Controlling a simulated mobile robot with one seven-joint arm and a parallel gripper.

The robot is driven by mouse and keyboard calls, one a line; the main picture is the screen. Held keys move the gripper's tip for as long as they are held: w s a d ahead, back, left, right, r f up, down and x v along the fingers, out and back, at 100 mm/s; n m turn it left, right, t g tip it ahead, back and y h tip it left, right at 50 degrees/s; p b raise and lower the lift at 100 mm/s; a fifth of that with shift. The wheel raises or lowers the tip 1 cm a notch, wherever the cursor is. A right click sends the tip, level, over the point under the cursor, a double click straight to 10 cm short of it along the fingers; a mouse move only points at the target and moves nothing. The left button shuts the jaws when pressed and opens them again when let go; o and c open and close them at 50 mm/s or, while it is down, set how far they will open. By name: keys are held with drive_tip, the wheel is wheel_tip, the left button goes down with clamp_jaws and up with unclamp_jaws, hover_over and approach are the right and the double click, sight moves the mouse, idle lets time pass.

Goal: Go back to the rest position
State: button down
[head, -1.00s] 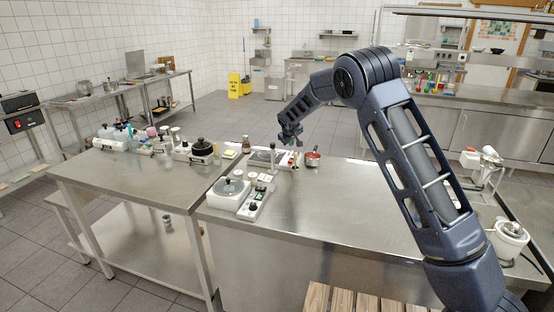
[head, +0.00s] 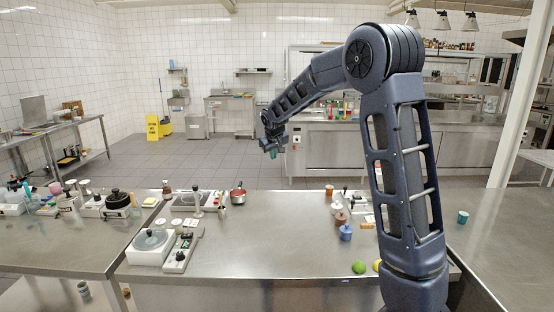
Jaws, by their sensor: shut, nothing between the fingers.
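My arm rises at the right of the head view, bends at a high elbow and reaches away to the left. My gripper (head: 272,152) is at its far end, raised, pointing downward. It is small in the picture and looks shut, with nothing seen held. It shows against the floor beyond the steel counter (head: 265,235), apart from the things on the counter.
On the counter are a red pot (head: 238,195), a white scale-like device (head: 151,247), a blue jar (head: 346,232), a green fruit (head: 359,267) and a teal cup (head: 463,217). A yellow floor sign (head: 153,127) stands behind. The counter's middle is clear.

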drive_tip(key=s+d+r+m, duration=0.2)
drive_tip(key=s+d+r, duration=0.2)
drive_tip(key=s+d, duration=0.65)
drive_tip(key=s+d+r+m, duration=0.2)
drive_tip(key=s+d+r, duration=0.1)
drive_tip(key=s+d, duration=0.7)
drive_tip(key=s+d+f+m, duration=0.1)
drive_tip(key=s+d, duration=0.2)
drive_tip(key=s, duration=0.4)
drive_tip(key=s+d+f+g, duration=0.1)
drive_tip(key=s+d+f, duration=0.1)
drive_tip(key=s, duration=0.5)
drive_tip(key=s+d+f+m, duration=0.1)
drive_tip(key=s+d, duration=0.3)
drive_tip(key=s, duration=0.4)
drive_tip(key=shift+f+m, duration=0.25)
drive_tip(key=shift+m, duration=0.05)
